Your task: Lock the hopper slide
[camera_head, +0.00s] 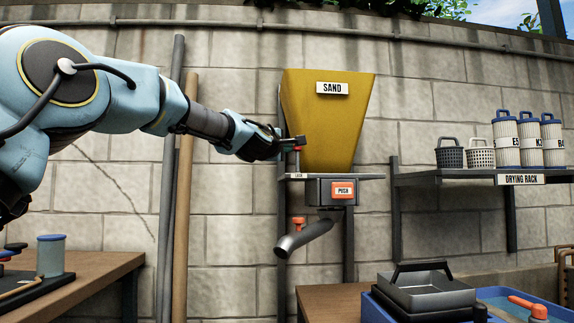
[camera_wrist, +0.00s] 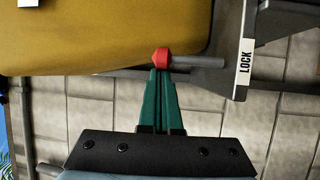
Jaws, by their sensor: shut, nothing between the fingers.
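The yellow hopper (camera_head: 325,120) marked SAND stands on a grey shelf plate (camera_head: 365,177) at the wall. A red knob (camera_head: 299,141) is beside its left wall, above the plate. In the wrist view the red knob (camera_wrist: 162,58) caps a grey rod (camera_wrist: 200,62) that runs toward the plate edge with the LOCK label (camera_wrist: 245,55). My gripper (camera_head: 284,145) is at the knob from the left. Its green fingers (camera_wrist: 161,78) are shut together and empty, their tips at or against the knob; exact contact is unclear.
A box with a red PUSH button (camera_head: 343,190) hangs under the plate, above a grey spout (camera_head: 305,237) with another red knob (camera_head: 298,223). A drying rack (camera_head: 470,176) with baskets and canisters is at right. Poles (camera_head: 183,200) lean on the wall at left. Benches are below.

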